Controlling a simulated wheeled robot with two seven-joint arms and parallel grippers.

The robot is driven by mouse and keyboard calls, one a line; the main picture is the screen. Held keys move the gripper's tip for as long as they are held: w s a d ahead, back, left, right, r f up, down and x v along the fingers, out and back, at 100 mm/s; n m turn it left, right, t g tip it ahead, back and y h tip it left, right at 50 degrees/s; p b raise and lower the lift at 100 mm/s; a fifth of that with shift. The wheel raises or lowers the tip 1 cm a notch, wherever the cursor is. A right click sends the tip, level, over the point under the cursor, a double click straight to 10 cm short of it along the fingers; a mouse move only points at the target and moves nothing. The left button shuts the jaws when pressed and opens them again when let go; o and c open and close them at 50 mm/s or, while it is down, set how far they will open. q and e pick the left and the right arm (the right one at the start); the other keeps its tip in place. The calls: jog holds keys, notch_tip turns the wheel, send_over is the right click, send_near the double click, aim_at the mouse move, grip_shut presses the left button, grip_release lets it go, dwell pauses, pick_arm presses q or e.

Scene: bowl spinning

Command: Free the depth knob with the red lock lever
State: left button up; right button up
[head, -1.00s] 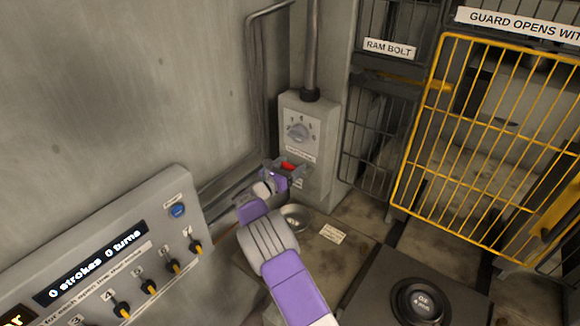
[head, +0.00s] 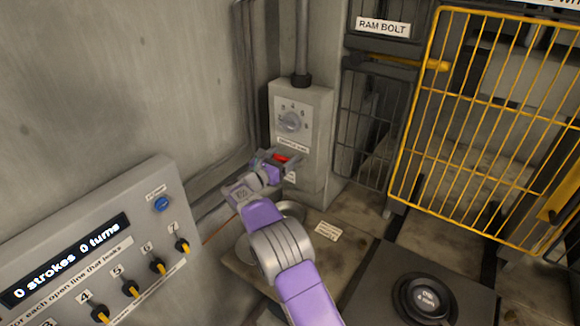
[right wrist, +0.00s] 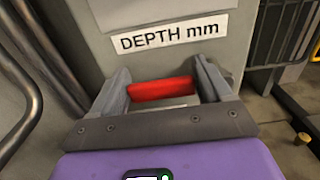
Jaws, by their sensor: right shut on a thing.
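The depth knob (head: 290,121) is a grey dial with a pointer on the front of a grey box on the wall. The red lock lever (head: 281,158) sits below it; in the right wrist view the red lever (right wrist: 161,88) lies level, under the "DEPTH mm" label (right wrist: 175,38). My right gripper (head: 279,160) is at the lever, and in the right wrist view its two fingers (right wrist: 162,92) stand at either end of the red bar, shut on it. Part of the lever's mount is hidden behind the gripper. My left gripper is not in view.
A control panel (head: 90,240) with yellow-tipped knobs and a blue button stands at the left. A yellow mesh guard (head: 480,130) is at the right.

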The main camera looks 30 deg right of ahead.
jog(key=shift+r, duration=0.3)
jog(key=o, duration=1.4)
jog(key=shift+r, duration=0.1)
jog(key=shift+s+a+f, duration=0.1)
jog(key=shift+a+f, duration=0.05)
jog(key=shift+f, duration=0.05)
jog(key=b+v, duration=0.1)
jog(key=v, duration=0.6)
jog(key=shift+a+r, duration=0.1)
jog(key=shift+a, duration=0.05)
